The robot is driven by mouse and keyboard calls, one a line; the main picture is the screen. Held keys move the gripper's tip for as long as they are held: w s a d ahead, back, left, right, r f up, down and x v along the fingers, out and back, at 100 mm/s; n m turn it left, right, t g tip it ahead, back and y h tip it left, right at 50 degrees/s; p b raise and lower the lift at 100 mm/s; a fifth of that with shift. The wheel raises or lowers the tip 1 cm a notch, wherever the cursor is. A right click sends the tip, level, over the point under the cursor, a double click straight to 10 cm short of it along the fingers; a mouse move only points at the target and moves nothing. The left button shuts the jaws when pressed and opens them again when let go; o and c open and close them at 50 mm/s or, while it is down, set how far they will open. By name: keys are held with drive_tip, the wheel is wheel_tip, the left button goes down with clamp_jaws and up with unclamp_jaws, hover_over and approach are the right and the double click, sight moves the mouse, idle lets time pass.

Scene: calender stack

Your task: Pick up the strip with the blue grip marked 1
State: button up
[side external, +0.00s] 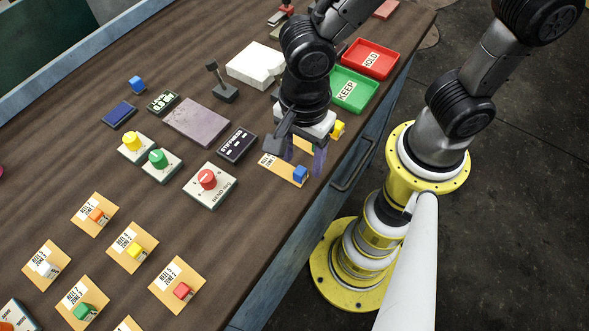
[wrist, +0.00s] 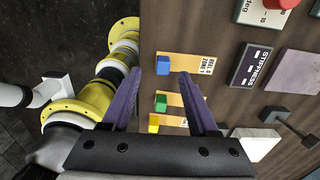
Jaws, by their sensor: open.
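The strip (side external: 272,165) is a flat orange-tan piece with a white printed label and a blue grip (side external: 300,174) at its right end. In the wrist view the strip (wrist: 185,56) lies ahead of the fingertips, with its blue grip (wrist: 163,66) between the finger lines. I cannot read a number on the grip. My gripper (side external: 304,162) is open and empty, pointing down over this row of strips. In the wrist view the open fingers (wrist: 161,75) straddle a second strip with a green grip (wrist: 161,103). A yellow grip (wrist: 153,123) is nearer the palm.
A stiffness meter (side external: 237,145) and a red-knob box (side external: 210,185) lie left of the strips. A green KEEP tray (side external: 373,88) and a red HOLD tray (side external: 388,58) stand behind. The table's edge (side external: 330,192) is close on the right. Several other strips lie at the lower left.

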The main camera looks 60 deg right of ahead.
sight(300, 170)
drive_tip(key=f, duration=0.4)
drive_tip(key=shift+w, duration=0.25)
drive_tip(key=shift+c, duration=0.3)
clamp_jaws()
